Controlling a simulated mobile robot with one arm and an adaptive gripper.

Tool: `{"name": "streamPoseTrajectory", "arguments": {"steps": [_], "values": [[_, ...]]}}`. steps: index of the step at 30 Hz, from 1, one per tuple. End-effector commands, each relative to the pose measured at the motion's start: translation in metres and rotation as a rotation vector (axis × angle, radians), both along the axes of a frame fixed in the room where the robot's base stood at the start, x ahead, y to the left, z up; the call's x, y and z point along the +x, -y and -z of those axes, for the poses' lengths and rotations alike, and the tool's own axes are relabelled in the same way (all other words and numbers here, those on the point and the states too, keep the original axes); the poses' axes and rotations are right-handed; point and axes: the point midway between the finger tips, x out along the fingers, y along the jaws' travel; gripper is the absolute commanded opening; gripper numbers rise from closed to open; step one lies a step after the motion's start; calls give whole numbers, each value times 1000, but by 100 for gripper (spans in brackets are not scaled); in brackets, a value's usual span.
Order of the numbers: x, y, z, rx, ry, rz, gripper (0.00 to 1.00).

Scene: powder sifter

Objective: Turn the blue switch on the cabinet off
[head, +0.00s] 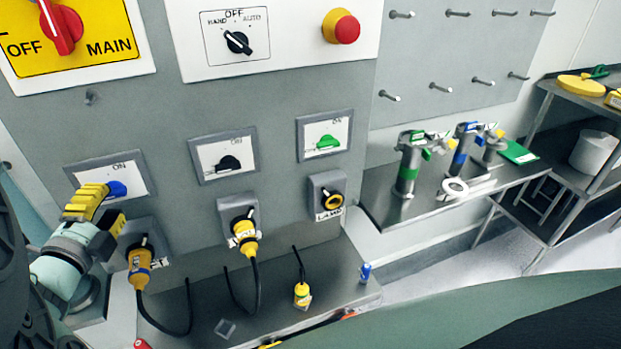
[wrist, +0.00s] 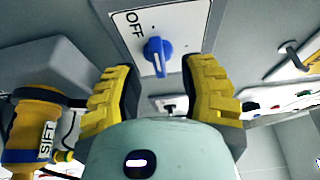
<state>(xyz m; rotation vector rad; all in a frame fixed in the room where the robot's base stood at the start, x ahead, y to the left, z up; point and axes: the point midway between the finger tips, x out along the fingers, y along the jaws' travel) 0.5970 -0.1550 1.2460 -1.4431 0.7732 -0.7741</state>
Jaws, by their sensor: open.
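The blue switch (head: 117,188) sits on a white plate in a grey frame at the lower left of the cabinet panel, with "ON" printed above it. In the wrist view the blue switch (wrist: 157,57) is at top centre, with "OFF" printed to its left. My gripper (head: 103,194) is at the switch, its yellow fingers covering the plate's lower left. In the wrist view my gripper (wrist: 158,68) is open, one yellow finger on each side of the knob. I see no clear contact between fingers and knob.
A yellow plug marked "SIFT" (wrist: 35,125) is close left of the fingers in the wrist view. Black (head: 229,163) and green (head: 327,142) switches are to the right. A yellow plug (head: 140,268) with a black cable hangs below. The grey ledge (head: 330,290) is below.

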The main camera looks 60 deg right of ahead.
Motion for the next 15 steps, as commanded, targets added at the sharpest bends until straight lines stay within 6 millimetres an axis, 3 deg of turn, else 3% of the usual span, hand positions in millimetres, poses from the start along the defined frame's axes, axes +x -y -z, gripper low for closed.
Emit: {"name": "streamPoseTrajectory", "arguments": {"steps": [3,15], "values": [[-10,-20,2,2,-6,-14,41],[-43,-69,2,1,-3,-10,41]]}}
